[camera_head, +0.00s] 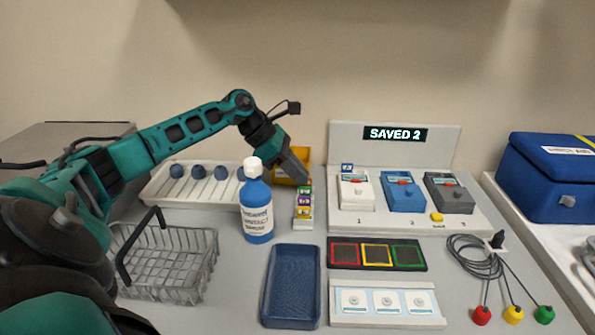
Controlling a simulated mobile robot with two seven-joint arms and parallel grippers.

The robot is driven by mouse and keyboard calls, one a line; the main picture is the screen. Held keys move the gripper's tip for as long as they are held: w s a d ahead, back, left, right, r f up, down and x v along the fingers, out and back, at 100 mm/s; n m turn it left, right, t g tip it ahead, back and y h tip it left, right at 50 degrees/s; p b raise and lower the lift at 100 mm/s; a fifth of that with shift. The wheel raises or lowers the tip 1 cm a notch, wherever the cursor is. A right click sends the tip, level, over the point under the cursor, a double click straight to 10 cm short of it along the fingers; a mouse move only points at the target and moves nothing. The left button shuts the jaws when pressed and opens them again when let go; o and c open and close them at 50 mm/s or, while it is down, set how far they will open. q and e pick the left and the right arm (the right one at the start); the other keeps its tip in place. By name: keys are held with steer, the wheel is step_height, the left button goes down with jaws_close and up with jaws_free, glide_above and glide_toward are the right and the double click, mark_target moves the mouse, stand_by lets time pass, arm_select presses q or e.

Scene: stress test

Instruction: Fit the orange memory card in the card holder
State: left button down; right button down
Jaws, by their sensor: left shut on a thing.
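The card holder (303,222) is a narrow white rack on the table, left of the device panel. Cards with green, purple and yellow labels stand in it one behind another. My left gripper (308,181) comes in from the upper left and is shut at the rack's far end. A small orange-red bit, which looks like the orange memory card (310,183), shows at its fingertips; the rest is hidden. I cannot tell whether the card is seated in a slot or just above it. My right gripper is out of view.
A white and blue bottle (257,215) stands close left of the rack. Behind is a yellow-orange bin (288,170). Right is a panel (395,148) reading "SAVED 2" with three devices. A blue tray (291,290) and wire basket (165,265) stand in front.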

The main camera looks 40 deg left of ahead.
arm_select(q)
steer(key=c, duration=1.5)
jaws_free()
steer(key=shift+r, duration=0.1)
steer(key=shift+r+p, duration=1.35)
steer(key=shift+r, duration=0.55)
steer(key=shift+o, duration=0.2)
steer(key=o, duration=0.5)
